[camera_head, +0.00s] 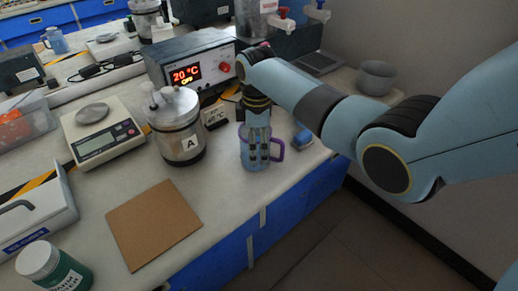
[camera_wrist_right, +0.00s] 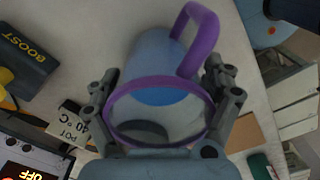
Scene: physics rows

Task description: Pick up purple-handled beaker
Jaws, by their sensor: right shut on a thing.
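The purple-handled beaker (camera_head: 245,158) is bluish and see-through, with a purple rim and handle. In the head view it is upright at the bench's right front, its handle pointing right. My right gripper (camera_head: 258,154) reaches down on it from above and is shut on it. In the right wrist view the beaker (camera_wrist_right: 160,62) sits between the two fingers, one on each side of its rim, with the handle at upper right. I cannot tell whether its base touches the bench. My left gripper is not in view.
A lidded metal vessel marked A (camera_head: 178,128) stands left of the beaker. A blue-topped block (camera_head: 303,138) lies to the right. A brown board (camera_head: 153,222) lies front left; bare bench lies between.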

